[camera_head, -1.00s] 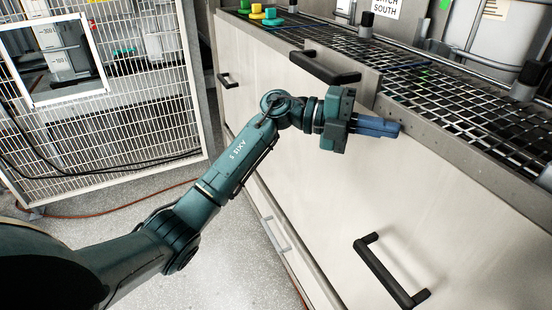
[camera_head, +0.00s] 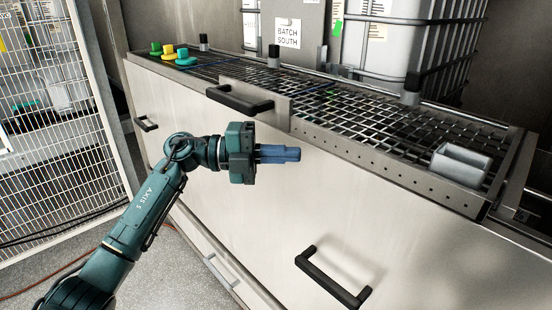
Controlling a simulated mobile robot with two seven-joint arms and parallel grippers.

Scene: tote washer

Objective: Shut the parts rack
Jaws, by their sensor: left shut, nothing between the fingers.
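The parts rack appears to be the dark wire-mesh rack on top of the pale cabinet; its perforated metal front strip (camera_head: 390,165) runs along the cabinet's upper edge. A small metal plate (camera_head: 268,100) with a black bar handle (camera_head: 240,98) stands at its front, left of the middle. My left gripper (camera_head: 298,154) is shut and empty, its blue fingers pointing right in front of the cabinet's face, below and right of that handle. It looks apart from the handle; whether the fingers touch the cabinet face I cannot tell. My right gripper is out of view.
The pale cabinet (camera_head: 260,215) has more black handles, one low at the front (camera_head: 332,278) and one at left (camera_head: 146,123). Green and yellow knobs (camera_head: 168,52) sit at its back left. A white wire fence (camera_head: 60,150) stands left.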

